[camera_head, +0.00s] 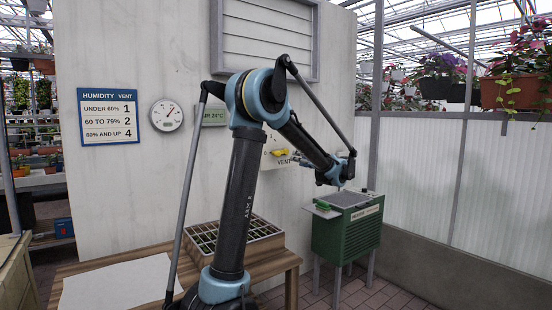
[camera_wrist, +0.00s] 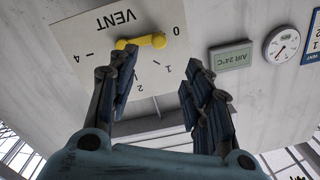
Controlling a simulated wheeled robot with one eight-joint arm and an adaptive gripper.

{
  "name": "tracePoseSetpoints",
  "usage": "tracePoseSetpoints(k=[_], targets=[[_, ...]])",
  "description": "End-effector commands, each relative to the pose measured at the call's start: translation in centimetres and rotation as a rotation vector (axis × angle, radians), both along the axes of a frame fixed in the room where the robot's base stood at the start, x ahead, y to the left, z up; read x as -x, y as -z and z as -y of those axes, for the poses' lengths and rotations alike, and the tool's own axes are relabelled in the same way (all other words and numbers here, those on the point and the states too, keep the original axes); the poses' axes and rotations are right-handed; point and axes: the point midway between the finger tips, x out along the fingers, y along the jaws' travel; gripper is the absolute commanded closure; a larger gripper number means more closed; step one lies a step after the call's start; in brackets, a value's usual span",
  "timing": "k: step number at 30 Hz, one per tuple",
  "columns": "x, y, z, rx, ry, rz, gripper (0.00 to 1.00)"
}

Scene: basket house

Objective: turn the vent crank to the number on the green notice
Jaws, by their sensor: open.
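The white vent panel (camera_head: 276,140) with its yellow crank (camera_head: 284,152) is on the wall, partly hidden by my arm. In the wrist view, which is upside down, the crank (camera_wrist: 141,42) lies nearly level, its round end roughly towards the 0 side; the 4 is on the opposite side. My gripper (camera_wrist: 160,58) is open and empty before the panel; one finger overlaps the crank, contact unclear. No green notice shows. A blue notice (camera_head: 109,117) reads under 60% 1, 60 to 79% 2, 80% and up 4. The round gauge (camera_head: 167,115) has its needle up-right; its numbers are too small.
A greenish display (camera_head: 213,115) reads AIR 24°C. A wooden table (camera_head: 290,259) with a seedling tray (camera_head: 262,230) stands below the panel. A green machine (camera_head: 346,238) stands to the right. A louvred vent (camera_head: 270,35) is above.

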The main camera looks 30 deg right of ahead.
Motion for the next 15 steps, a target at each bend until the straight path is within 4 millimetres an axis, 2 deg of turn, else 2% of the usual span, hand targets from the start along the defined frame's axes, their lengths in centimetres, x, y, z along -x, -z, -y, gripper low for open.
tracePoseSetpoints(k=[5, 15], targets=[[-1.2, -0.1, 0.1, 0.002, 0.001, 0.007, 0.55], [-6.9, 0.0, -0.7, 0.002, 0.0, 0.004, 0.55]])
